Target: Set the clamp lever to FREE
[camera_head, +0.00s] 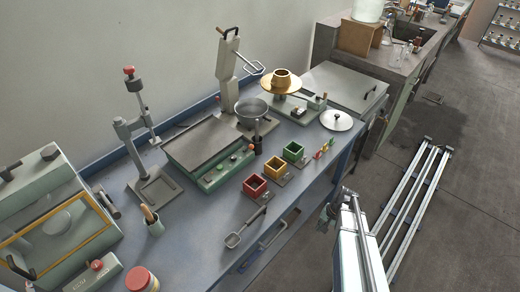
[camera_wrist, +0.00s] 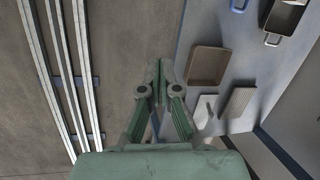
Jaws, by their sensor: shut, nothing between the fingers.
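A small plate-mounted box with a red-knobbed lever (camera_head: 98,265) sits at the front left of the bench in the head view. It carries lettering too small to read, and I cannot tell for sure that it is the clamp lever or which way it is set. A tall stand (camera_head: 122,130) with a red knob on top is farther back. My gripper (camera_wrist: 160,62) is shut and empty in the wrist view, over the floor beside a blue-grey surface. No lever shows in the wrist view.
The blue bench (camera_head: 195,240) holds a glazed cabinet (camera_head: 50,215), a red-lidded jar (camera_head: 140,279), a cup of tools (camera_head: 152,222), coloured boxes (camera_head: 255,187) and a scoop (camera_head: 243,230). The wrist view shows a brown tray (camera_wrist: 207,66). Rails (camera_head: 412,195) lie on open floor.

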